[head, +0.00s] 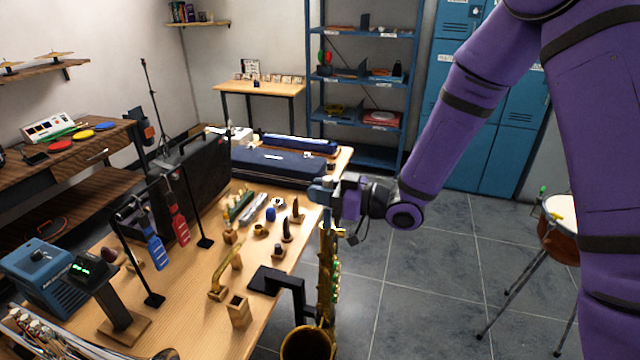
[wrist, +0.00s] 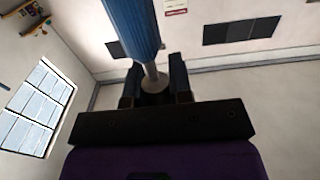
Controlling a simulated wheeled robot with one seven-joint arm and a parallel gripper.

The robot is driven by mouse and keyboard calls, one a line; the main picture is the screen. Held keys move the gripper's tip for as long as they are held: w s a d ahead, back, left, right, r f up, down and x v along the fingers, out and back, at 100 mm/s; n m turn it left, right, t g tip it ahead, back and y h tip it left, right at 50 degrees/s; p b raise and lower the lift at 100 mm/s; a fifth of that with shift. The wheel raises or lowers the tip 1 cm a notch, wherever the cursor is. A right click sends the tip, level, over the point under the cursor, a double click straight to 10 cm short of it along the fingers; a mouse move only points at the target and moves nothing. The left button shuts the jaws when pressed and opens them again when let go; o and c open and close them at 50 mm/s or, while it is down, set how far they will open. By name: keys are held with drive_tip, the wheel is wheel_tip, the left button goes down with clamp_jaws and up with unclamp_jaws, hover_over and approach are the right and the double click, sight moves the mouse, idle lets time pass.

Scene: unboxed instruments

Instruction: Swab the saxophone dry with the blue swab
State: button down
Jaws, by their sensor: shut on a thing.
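The brass saxophone (head: 328,265) stands upright beside the table's right edge, its bell (head: 305,343) at the bottom of the head view. My gripper (head: 325,192) is just above the saxophone's top end. In the wrist view my gripper (wrist: 155,85) is shut on the blue swab (wrist: 130,25), a thick blue cylinder on a thin metal rod with a pale disc between the fingers. In the head view a small blue part shows at the gripper, but most of the swab is hidden. I cannot tell whether the swab touches the saxophone.
The wooden table (head: 200,315) holds a black stand (head: 275,282), several small brass parts and a dark blue case (head: 278,165). A blue tag (head: 155,252) and a red tag (head: 180,228) hang from stands. A drum (head: 560,222) stands right; the floor between is clear.

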drive_tip(key=shift+f, duration=0.9)
drive_tip(key=shift+r, duration=0.15)
wheel_tip(320, 180, up, 10)
idle(1.1)
wheel_tip(320, 180, up, 12)
idle(1.9)
drive_tip(key=shift+w+f, duration=0.1)
drive_tip(key=shift+f, duration=0.1)
